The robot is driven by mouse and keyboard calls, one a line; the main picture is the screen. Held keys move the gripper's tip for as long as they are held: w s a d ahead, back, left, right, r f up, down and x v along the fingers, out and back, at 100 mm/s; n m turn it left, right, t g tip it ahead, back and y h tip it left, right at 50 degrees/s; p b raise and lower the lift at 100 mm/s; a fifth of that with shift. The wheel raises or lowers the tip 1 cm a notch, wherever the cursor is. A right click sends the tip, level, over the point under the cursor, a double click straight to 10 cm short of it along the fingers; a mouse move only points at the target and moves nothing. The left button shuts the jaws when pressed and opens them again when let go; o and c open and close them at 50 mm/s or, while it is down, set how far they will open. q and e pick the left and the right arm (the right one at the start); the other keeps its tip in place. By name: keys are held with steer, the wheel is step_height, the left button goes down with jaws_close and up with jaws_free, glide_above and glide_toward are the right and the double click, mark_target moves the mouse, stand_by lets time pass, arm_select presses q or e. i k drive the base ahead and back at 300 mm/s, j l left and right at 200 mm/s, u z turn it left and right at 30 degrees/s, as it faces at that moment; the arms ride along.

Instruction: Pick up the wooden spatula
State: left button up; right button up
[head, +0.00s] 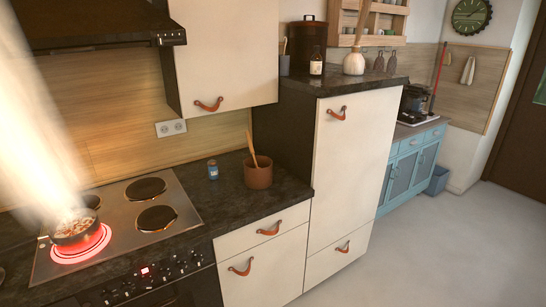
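A wooden spatula (251,149) stands tilted in a brown round pot (258,176) on the dark countertop, right of the stove. Its handle leans up and to the left; its lower end is hidden inside the pot. The pot stands close to the side of the tall white cabinet. Neither of my grippers shows in the head view.
A pan (75,227) of food sits on a glowing red burner, with thick steam rising at left. A small blue jar (212,170) stands left of the pot. A wall cabinet (225,50) hangs above the counter. Floor (440,240) at right is clear.

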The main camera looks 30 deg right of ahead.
mark_target(247, 134)
steer(key=i+l+z, duration=0.2)
steer(key=i+z, duration=0.15)
steer(key=i, duration=0.2)
steer(key=i+l+z, duration=0.1)
steer(key=i+z, duration=0.3)
steer(key=i, duration=0.15)
steer(key=u, duration=2)
steer(key=k+l, duration=0.1)
steer(key=l, duration=0.3)
